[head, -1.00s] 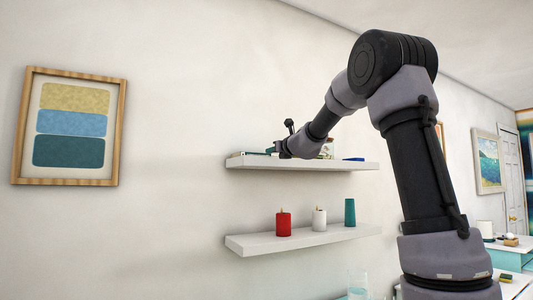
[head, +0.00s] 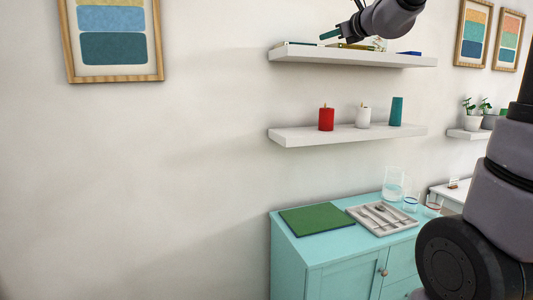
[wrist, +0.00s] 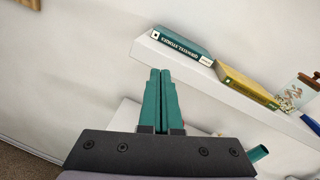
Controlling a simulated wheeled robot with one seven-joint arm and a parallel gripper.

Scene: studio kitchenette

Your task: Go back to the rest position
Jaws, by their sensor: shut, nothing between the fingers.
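My gripper (wrist: 160,72) has two teal fingers lying side by side, shut with nothing between them, in the wrist view. In the head view it shows at the top, its teal fingertips (head: 328,34) pointing left in front of the upper shelf (head: 360,58). My arm is cut off by the top edge there, and more of it fills the right side. In the wrist view the upper shelf lies beyond the fingers to the right; I see no contact with it.
Books (wrist: 181,44) and (wrist: 246,85) lie on the upper shelf. The lower shelf (head: 350,135) holds a red candle (head: 326,119), a white candle (head: 363,117) and a teal cylinder (head: 396,111). A teal cabinet (head: 340,262) carries a green board (head: 318,219), tray (head: 380,217) and glassware.

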